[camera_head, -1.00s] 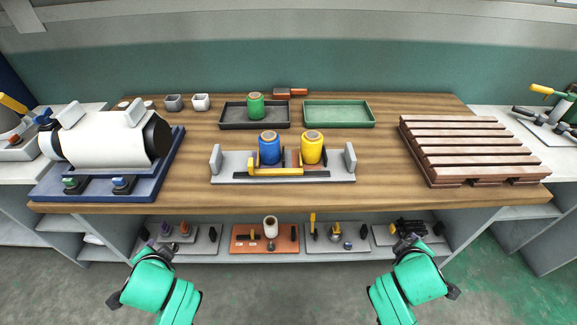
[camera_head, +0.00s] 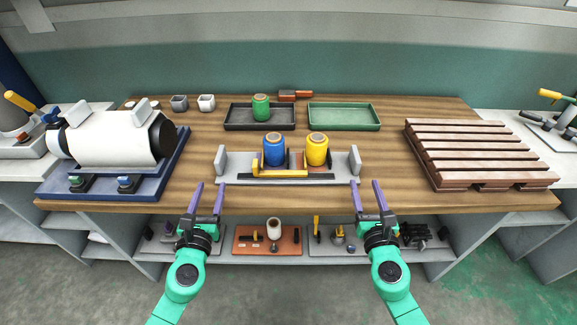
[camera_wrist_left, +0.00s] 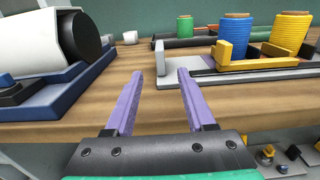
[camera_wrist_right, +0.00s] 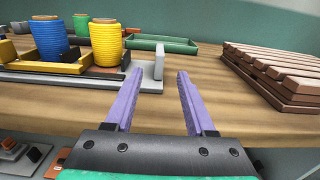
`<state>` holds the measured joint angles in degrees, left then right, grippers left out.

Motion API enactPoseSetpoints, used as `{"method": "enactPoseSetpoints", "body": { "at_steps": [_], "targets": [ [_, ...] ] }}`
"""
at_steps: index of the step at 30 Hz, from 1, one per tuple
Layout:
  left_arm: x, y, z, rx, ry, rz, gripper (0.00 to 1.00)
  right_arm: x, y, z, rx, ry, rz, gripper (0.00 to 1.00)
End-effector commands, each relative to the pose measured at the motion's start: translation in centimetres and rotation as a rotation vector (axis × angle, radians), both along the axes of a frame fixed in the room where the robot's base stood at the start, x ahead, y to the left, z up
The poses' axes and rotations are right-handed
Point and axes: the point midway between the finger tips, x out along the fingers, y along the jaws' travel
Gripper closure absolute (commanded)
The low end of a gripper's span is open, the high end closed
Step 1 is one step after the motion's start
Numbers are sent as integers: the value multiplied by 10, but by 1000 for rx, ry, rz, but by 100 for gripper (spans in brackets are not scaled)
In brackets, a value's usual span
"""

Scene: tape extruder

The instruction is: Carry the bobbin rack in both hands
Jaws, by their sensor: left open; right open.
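The bobbin rack (camera_head: 228,175) is a grey base with an upright grey plate at each end, standing near the table's front edge. It holds a blue bobbin (camera_head: 274,150) and a yellow bobbin (camera_head: 317,150), with a yellow bar (camera_head: 280,173) in front. My left gripper (camera_head: 207,186) is open and empty, in front of the rack's left end. My right gripper (camera_head: 368,184) is open and empty, in front of its right end. Neither touches the rack.
A dark tray (camera_head: 234,120) with a green bobbin (camera_head: 261,107) and an empty green tray (camera_head: 343,117) stand behind the rack. A white roll machine (camera_head: 110,140) is at left, a brown slatted pallet (camera_head: 475,155) at right. Bare wood lies on both sides of the rack.

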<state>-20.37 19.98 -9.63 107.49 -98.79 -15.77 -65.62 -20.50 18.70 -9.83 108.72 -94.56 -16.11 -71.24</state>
Motion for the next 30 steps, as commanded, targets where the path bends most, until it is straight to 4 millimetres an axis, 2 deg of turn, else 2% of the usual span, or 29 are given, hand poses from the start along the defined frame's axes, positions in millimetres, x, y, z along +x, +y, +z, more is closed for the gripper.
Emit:
{"method": "enactPoseSetpoints", "body": {
  "at_steps": [12, 18, 23, 30],
  "targets": [
    [84, -1, 2, -3, -3, -1, 45, 84, 0, 2, 2, -3, 0, 45],
    [117, -1, 2, -3, -2, -2, 45, 117, 0, 2, 1, -2, 1, 45],
    [128, -1, 1, -4, -1, 0, 45, 128, 0, 1, 4, -1, 1, 45],
    [129, -1, 1, -5, 0, 0, 45, 129, 0, 1, 3, 0, 1, 45]
  ]
}}
